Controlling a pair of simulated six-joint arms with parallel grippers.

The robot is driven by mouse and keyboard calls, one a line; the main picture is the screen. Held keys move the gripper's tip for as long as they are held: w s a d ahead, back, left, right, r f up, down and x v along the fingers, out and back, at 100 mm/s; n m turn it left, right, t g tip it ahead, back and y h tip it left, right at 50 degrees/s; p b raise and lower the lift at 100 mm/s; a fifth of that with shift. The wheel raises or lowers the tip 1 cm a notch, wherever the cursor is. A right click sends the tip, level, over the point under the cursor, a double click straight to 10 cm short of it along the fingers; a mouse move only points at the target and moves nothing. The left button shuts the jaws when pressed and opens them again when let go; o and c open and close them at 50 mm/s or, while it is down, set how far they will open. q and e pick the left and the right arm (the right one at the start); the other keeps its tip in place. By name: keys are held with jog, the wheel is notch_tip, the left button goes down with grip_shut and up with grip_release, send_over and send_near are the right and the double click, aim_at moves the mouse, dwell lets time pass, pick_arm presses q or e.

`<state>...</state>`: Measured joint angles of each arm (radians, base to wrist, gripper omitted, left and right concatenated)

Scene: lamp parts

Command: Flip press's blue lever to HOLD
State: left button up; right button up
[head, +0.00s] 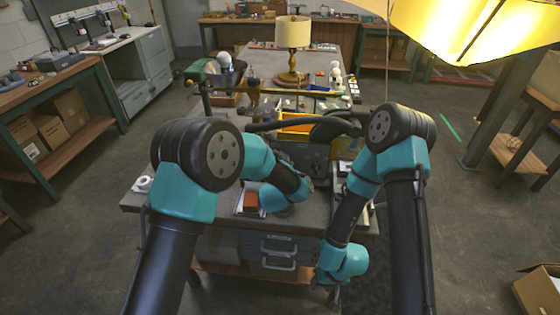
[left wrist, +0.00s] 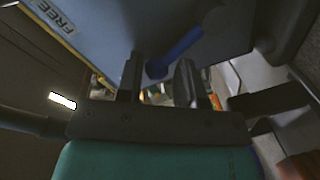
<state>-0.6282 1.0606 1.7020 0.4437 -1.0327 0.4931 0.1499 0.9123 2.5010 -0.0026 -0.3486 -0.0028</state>
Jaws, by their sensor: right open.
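In the left wrist view, the press's grey-blue panel (left wrist: 105,25) fills the top, with the word FREE at its upper left. The blue lever (left wrist: 180,47) slants from upper right to lower left. Its lower end shows between the two fingers of my left gripper (left wrist: 158,88), which are apart. I cannot tell whether either finger touches the lever. No HOLD marking is visible. In the head view, my left arm reaches over the bench, and its fingertips cannot be made out. My right gripper (head: 328,283) hangs low in front of the bench, open and apart from the press.
The grey bench (head: 150,200) holds a cream-shaded lamp (head: 292,35) at its far end and an orange bin (head: 296,123) near the middle. A large yellow shade (head: 450,25) hangs at upper right. A cardboard box (head: 540,290) stands on the floor at right.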

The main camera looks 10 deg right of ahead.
pick_arm(q)
jog(key=o, duration=0.4)
jog(key=shift+c, duration=0.2)
jog(key=shift+w+a, duration=0.1)
jog(key=shift+r, duration=0.1)
jog(key=v, duration=1.7)
jog(key=shift+s, duration=0.3)
jog(key=a+f+g, duration=0.1)
jog(key=a+f, duration=0.2)
jog(key=w+a+f+m+g, duration=0.1)
jog(key=a+f, duration=0.2)
jog(key=a+f+g+y, duration=0.1)
jog(key=a+f, duration=0.2)
jog(key=shift+w+a+f+m, duration=0.1)
jog(key=shift+w+m, duration=0.2)
jog(key=shift+w, duration=0.1)
jog(key=s+a+f+m+g, duration=0.2)
jog(key=s+a+f+g, duration=0.2)
jog(key=a+f, duration=0.35)
jog(key=s+a+f+m+g, duration=0.1)
jog(key=s+a+f+g, duration=0.35)
jog(key=a+f, duration=0.35)
jog(key=s+a+f+m+g, duration=0.1)
jog(key=s+a+f+g, duration=0.2)
jog(key=s+a, duration=0.5)
jog(key=s, duration=0.2)
jog(key=shift+s+a+m+g, duration=0.3)
jog(key=shift+a+g, duration=0.05)
